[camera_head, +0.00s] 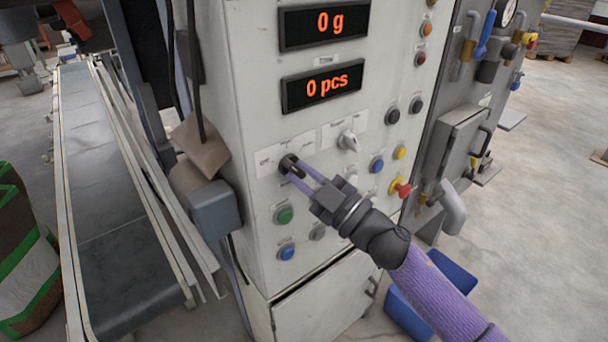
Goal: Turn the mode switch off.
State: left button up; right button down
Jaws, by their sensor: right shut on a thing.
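The control cabinet (240,70) stands in the middle of the view. A dark rotary switch (288,161) sits on its front at the left, beside a small white label plate whose text is too small to read. My right gripper (293,168) reaches in from the lower right and is shut on this switch. The fingers partly cover the knob, so its pointing direction is hard to tell. A second, light-coloured rotary switch (348,140) sits to the right, apart from the gripper. I cannot tell from the labels which one is the mode switch. My left gripper is not in view.
Two displays read "0 g" (323,23) and "0 pcs" (322,84). A green button (284,215), a blue button (287,252) and a red emergency stop (401,189) are near my arm. A conveyor (110,170) runs at left. A blue bin (455,272) is on the floor.

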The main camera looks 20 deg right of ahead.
jog(key=n+g+p, duration=0.1)
jog(key=n, duration=0.1)
jog(key=n+g+p, duration=0.1)
jog(key=n, duration=0.1)
jog(key=shift+d+r+n+y+p, duration=0.1)
jog(key=shift+r+n+y+p, duration=0.3)
jog(key=shift+f+n+g, duration=0.1)
jog(key=shift+n+g, duration=0.2)
jog(key=shift+n, duration=0.2)
jog(key=shift+f, duration=0.15)
jog(key=c, duration=0.6)
grip_release()
jog(key=v, duration=1)
